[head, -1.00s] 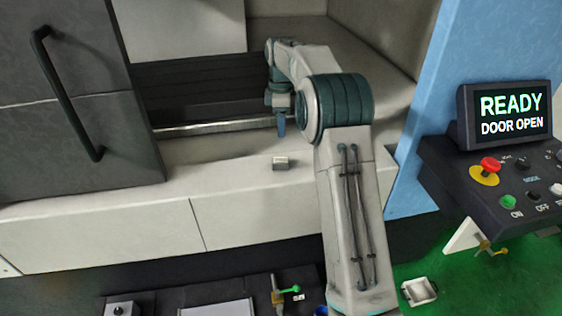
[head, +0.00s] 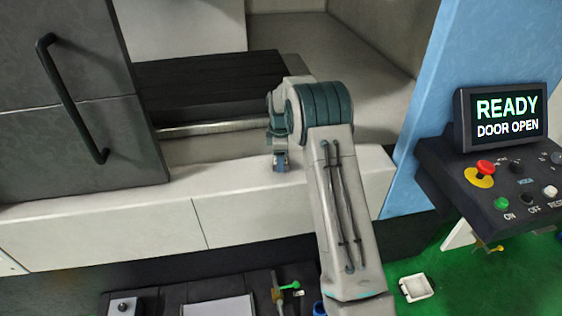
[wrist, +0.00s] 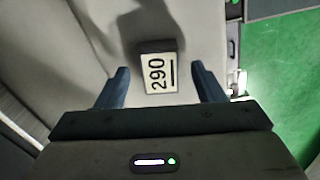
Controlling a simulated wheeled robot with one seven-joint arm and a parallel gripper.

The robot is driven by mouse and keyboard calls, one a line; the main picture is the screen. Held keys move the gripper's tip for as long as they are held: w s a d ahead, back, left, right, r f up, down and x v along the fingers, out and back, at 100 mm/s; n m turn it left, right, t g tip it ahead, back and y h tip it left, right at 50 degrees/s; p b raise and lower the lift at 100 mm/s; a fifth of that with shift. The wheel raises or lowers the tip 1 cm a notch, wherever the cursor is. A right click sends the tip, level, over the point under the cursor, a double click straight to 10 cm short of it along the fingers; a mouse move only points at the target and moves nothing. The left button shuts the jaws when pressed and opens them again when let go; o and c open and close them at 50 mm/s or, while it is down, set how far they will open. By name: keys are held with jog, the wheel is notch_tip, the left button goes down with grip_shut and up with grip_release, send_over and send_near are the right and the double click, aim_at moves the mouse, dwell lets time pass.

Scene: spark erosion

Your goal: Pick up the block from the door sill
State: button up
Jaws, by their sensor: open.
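My gripper (wrist: 162,78) is open, with one blue finger to the left of the block and one to the right, and a gap on each side. In the head view my gripper (head: 281,164) is low over the sill (head: 225,185), and the block is hidden behind it or too small to tell there.
The dark door (head: 75,100) with its bar handle stands at the left of the opening. A blue panel (head: 425,120) and a control console (head: 505,180) reading "READY DOOR OPEN" are at the right. The sill left of my gripper is clear.

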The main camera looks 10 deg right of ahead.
jog(key=shift+f, duration=0.25)
jog(key=c, duration=1.3)
grip_shut()
jog(key=shift+r, duration=0.2)
